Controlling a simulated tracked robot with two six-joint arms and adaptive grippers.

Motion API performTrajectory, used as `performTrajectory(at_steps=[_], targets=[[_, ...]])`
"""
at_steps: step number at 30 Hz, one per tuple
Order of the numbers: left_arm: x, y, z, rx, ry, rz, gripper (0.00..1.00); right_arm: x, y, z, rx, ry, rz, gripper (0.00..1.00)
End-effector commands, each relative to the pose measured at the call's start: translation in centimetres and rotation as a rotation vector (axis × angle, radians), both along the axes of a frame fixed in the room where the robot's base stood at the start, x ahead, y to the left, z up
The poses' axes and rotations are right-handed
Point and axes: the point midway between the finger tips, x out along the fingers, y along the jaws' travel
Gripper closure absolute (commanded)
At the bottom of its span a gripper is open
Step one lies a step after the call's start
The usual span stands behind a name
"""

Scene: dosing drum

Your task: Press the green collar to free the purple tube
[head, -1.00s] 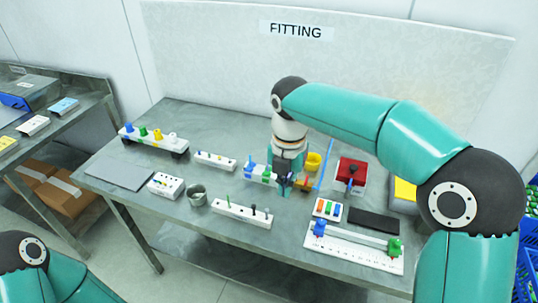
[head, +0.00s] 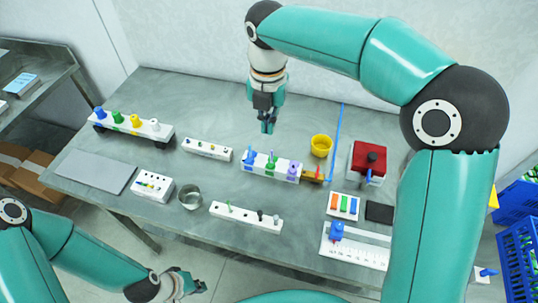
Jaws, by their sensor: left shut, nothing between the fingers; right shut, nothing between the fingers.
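A white fitting block (head: 258,170) stands mid-table with blue, green and purple fittings. The green collar (head: 270,165) is the middle one. A thin purplish tube (head: 273,154) appears to rise from it; how deep it sits is too small to tell. My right gripper (head: 267,129) is shut and empty, pointing down above and behind the block, apart from the collar. My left gripper (head: 197,287) is shut and empty at the bottom, in front of the table and far from the block.
A yellow cup (head: 321,146), a red box (head: 368,161) and a blue upright line (head: 336,140) are right of the block. A metal cup (head: 189,196) and a white peg strip (head: 245,217) lie in front. A grey mat (head: 95,171) lies at the left.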

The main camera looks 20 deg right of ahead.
Motion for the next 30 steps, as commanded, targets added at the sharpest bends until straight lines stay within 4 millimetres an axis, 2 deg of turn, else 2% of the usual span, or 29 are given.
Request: performTrajectory(at_steps=[5,11,24,30], targets=[[0.0,0.0,0.0,0.0,0.0,0.0,1.0,0.0,-0.3,-0.2,0.0,0.001,-0.006,1.0],[0.0,0.0,0.0,0.0,0.0,0.0,1.0,-0.1,-0.4,-2.0,-0.001,0.006,-0.007,1.0],[0.0,0.0,0.6,0.0,0.0,0.0,1.0,-0.2,-0.4,-10.4,-0.001,0.006,-0.007,1.0],[0.0,0.0,1.1,0.0,0.0,0.0,1.0,-0.1,-0.4,-13.0,0.0,0.004,-0.008,1.0]])
